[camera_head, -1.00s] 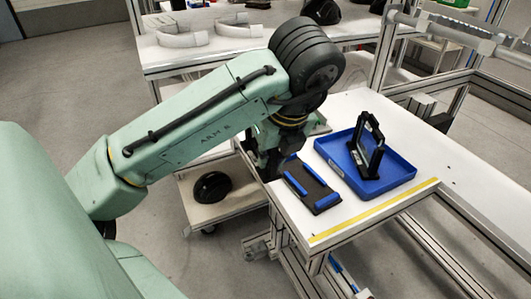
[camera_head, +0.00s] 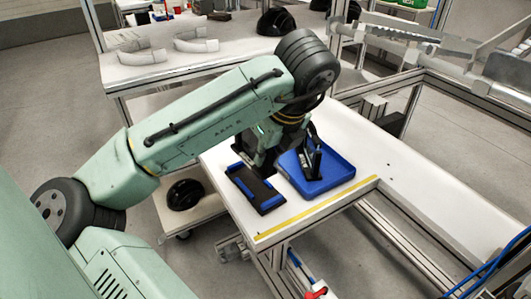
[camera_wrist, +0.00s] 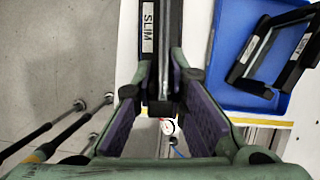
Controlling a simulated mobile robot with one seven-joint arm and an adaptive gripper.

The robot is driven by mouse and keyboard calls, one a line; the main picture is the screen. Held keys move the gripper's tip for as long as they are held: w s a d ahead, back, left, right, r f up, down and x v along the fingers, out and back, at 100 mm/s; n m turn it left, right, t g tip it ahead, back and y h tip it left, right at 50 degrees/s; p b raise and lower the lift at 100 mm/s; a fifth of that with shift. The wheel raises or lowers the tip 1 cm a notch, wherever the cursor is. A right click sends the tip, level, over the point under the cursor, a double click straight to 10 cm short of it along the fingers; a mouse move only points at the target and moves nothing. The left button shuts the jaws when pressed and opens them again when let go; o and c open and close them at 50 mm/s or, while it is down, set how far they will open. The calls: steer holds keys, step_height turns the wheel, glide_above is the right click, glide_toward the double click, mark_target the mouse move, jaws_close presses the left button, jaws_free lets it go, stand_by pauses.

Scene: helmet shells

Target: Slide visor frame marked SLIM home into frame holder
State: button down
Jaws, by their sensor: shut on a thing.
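The visor frame marked SLIM (camera_wrist: 147,65) is a dark bar with a white label, upright in the wrist picture. My gripper (camera_wrist: 162,98) is shut on its near end, with the purple-padded fingers on both sides. In the head view my gripper (camera_head: 266,158) is over the far end of the frame holder (camera_head: 262,196), a black plate with blue bars lying on the white table. The held frame is hard to make out there. I cannot tell whether it touches the holder. The wrist view does not clearly show the holder.
A yellow strip (camera_head: 318,212) marks the table's front edge. The table (camera_head: 400,165) is clear farther right.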

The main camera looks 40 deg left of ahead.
mark_target(266, 174)
steer(key=shift+r+p, duration=0.15)
steer(key=shift+p, duration=0.3)
steer(key=shift+f+b, duration=1.75)
steer(key=shift+f, duration=1.3)
steer(key=shift+p, duration=0.85)
steer(key=shift+f+b, duration=0.75)
steer(key=shift+f, duration=0.4)
steer(key=c, duration=1.5)
jaws_free()
steer(key=shift+c, duration=0.2)
